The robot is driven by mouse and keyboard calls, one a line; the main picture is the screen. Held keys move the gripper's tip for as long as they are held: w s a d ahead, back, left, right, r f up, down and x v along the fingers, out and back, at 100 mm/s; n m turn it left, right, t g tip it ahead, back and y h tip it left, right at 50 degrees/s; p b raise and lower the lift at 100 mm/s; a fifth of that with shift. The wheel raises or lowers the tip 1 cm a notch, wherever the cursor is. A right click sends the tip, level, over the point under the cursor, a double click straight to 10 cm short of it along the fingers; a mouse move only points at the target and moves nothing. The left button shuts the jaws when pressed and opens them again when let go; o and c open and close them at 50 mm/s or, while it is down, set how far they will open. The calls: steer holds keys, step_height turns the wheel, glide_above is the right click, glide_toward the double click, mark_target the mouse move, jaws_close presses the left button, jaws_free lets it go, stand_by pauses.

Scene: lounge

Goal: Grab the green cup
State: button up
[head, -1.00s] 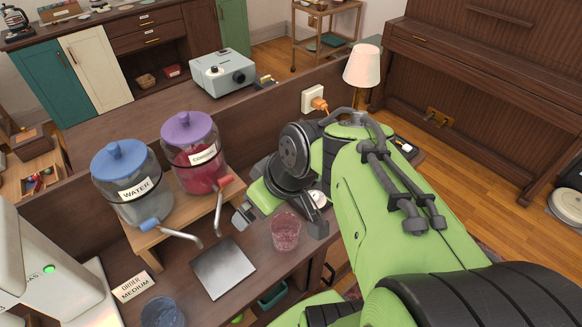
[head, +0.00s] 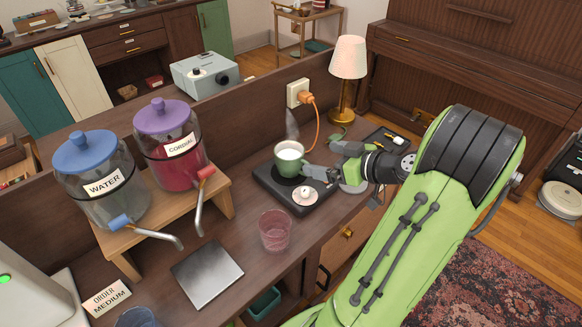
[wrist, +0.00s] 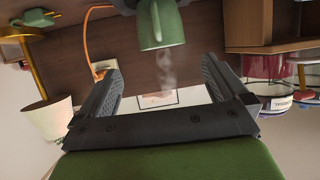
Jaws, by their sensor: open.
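The green cup (head: 289,160) stands upright on a black hot plate (head: 268,185), with pale liquid inside and steam rising from it. My gripper (head: 320,182) is at the right of the cup in the head view, open and pointing towards it. In the wrist view, which looks upside down, the cup (wrist: 157,24) is at the top centre, beyond the open fingers (wrist: 160,75). Nothing is held. The exact gap between fingertips and cup is hard to tell.
A white dial (head: 306,193) is on the plate's front. A lamp (head: 347,75) and a plugged orange cable (head: 317,125) are behind. A pink glass (head: 274,230) stands in front, and drink dispensers (head: 170,150) are on a wooden stand at left.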

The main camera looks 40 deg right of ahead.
mark_target(296, 154)
steer(key=b+x, duration=0.1)
steer(key=x, duration=0.9)
steer(key=shift+a+f, duration=0.15)
steer(key=shift+c, duration=0.5)
steer(key=c, duration=1.2)
